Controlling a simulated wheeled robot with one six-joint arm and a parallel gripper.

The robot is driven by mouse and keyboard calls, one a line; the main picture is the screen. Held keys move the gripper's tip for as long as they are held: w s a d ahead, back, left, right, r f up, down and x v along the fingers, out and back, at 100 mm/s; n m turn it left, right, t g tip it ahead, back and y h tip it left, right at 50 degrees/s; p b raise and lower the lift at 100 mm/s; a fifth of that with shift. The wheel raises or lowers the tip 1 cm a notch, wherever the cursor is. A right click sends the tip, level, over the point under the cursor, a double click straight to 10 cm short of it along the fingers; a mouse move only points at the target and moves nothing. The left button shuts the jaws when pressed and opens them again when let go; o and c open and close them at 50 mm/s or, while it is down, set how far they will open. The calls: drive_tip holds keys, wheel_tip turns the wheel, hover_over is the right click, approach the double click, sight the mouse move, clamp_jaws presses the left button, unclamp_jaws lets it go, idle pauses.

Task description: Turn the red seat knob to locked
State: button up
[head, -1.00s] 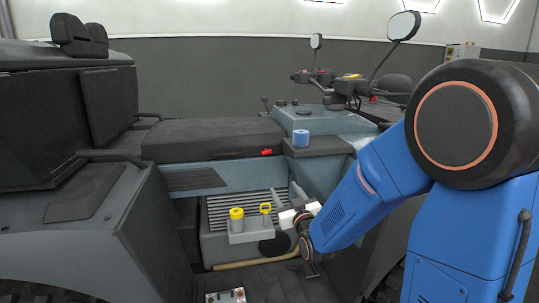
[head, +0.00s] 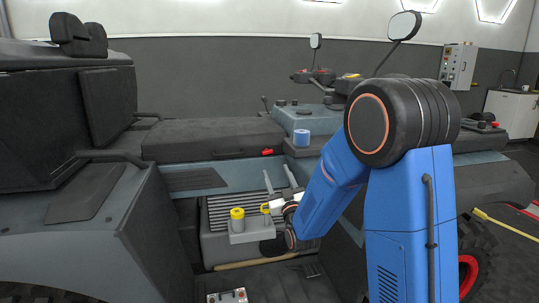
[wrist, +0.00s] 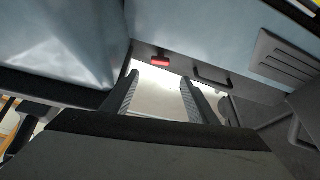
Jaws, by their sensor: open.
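The red seat knob (head: 267,152) sits on the side of the dark seat base, near its right end in the head view. In the wrist view the red knob (wrist: 160,61) shows just beyond and between my fingertips, a little above them in the picture. My gripper (head: 279,181) is open and empty, low in front of the vehicle's side panel, below the knob and apart from it. In the wrist view both fingers of my gripper (wrist: 158,82) are spread with nothing between them. The knob's exact turn position is too small to tell.
A grey box with a yellow cap (head: 237,213) and a yellow handle stands just below my gripper. A blue cylinder (head: 301,138) stands on the ledge right of the knob. A black handle (wrist: 212,73) lies beside the knob. The seat top (head: 205,133) is clear.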

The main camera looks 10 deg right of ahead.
sight(268, 153)
drive_tip(key=x, duration=1)
drive_tip(key=shift+w, duration=0.15)
clamp_jaws()
drive_tip(key=shift+r+n+g+y, duration=0.1)
drive_tip(key=shift+n+g+y, duration=0.1)
drive_tip(key=shift+n+y, duration=0.6)
drive_tip(key=shift+n+g+y, duration=0.2)
drive_tip(key=shift+n+y, duration=0.1)
drive_tip(key=shift+n, duration=1)
drive_tip(key=shift+d, duration=0.1)
unclamp_jaws()
drive_tip(key=v, duration=1.7)
drive_tip(key=shift+s, duration=0.25)
